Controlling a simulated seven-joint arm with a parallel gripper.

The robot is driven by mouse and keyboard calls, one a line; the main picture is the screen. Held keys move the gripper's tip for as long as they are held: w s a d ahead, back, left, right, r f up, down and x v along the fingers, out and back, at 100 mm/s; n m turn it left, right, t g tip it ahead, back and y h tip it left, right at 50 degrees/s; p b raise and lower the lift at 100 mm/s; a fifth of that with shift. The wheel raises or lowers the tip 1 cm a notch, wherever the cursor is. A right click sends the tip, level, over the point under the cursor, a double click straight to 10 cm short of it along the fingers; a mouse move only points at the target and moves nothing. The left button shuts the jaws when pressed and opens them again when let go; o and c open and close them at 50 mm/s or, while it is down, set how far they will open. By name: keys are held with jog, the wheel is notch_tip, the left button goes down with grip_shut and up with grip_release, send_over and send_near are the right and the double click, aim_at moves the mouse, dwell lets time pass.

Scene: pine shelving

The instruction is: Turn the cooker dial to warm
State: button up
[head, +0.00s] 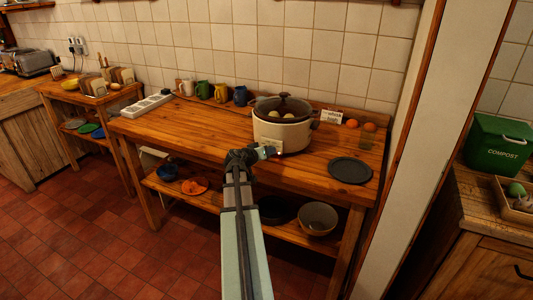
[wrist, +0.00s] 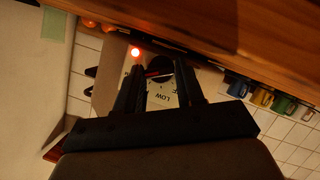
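The cooker (head: 284,138) is a cream pot with a dark lid, standing on the wooden table. In the wrist view its front panel (wrist: 160,102) appears upside down, with "LOW" readable and other lettering partly covered. The dark round dial (wrist: 160,68) carries a red-and-white pointer mark; which setting it points at I cannot tell. A red light (wrist: 135,51) glows beside it. My gripper (wrist: 160,76) is open, its two fingers on either side of the dial; contact is unclear. In the head view my gripper (head: 266,153) is at the cooker's front and the dial is hidden.
Several mugs (head: 221,92) and a white power strip (head: 147,104) stand on the table (head: 190,133). A dark round plate (head: 350,170) lies right of the cooker, with a small sign (head: 331,116) and oranges (head: 352,123) behind. Bowls (head: 318,219) sit on the lower shelf.

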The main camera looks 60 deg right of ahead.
jog(key=shift+o, duration=0.6)
jog(key=v, duration=1.4)
